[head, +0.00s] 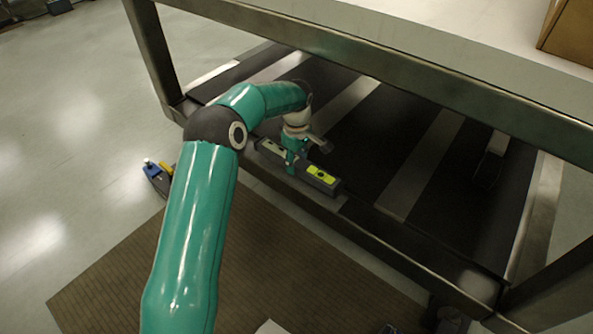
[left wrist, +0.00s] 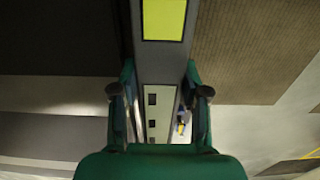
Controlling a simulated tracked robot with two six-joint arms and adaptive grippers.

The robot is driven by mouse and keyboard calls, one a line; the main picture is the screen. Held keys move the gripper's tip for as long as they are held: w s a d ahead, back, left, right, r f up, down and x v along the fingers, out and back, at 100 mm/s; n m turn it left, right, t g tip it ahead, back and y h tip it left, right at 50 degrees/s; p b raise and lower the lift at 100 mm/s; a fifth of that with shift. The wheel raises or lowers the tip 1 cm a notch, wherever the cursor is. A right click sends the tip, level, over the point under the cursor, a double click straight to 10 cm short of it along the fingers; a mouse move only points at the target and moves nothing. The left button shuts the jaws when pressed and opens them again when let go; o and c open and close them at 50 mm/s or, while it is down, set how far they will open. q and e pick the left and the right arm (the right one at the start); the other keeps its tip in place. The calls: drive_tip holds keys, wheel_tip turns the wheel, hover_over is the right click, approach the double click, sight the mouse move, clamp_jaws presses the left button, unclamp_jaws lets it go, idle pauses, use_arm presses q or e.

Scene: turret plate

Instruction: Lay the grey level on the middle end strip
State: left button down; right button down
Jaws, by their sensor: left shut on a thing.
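The grey level (head: 322,180), a long bar with a yellow-green panel, is held in my left gripper (head: 293,160). It lies along the near edge of the dark lower deck; I cannot tell whether it touches there. In the left wrist view the level (left wrist: 161,62) runs between the two fingers of my left gripper (left wrist: 160,88). Several pale strips cross the deck; one middle strip (head: 425,165) is right of the level, and another (head: 347,104) is behind it. The level's middle is partly hidden by the gripper. My right gripper is not in view.
A metal frame beam (head: 400,72) and a top surface overhang the deck (head: 375,140). A brown box (head: 572,35) stands on top at right. A brown mat (head: 130,265) covers the floor in front. A blue and yellow item (head: 156,176) lies on the floor at left.

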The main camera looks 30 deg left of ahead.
sight(296, 161)
use_arm(q)
drive_tip(key=shift+f+b, duration=0.4)
drive_tip(key=shift+f, duration=1.15)
drive_tip(key=shift+f, duration=0.2)
drive_tip(key=c, duration=0.6)
unclamp_jaws()
wheel_tip(296, 161, up, 8)
drive_tip(key=p, duration=0.3)
drive_tip(key=shift+f, duration=0.1)
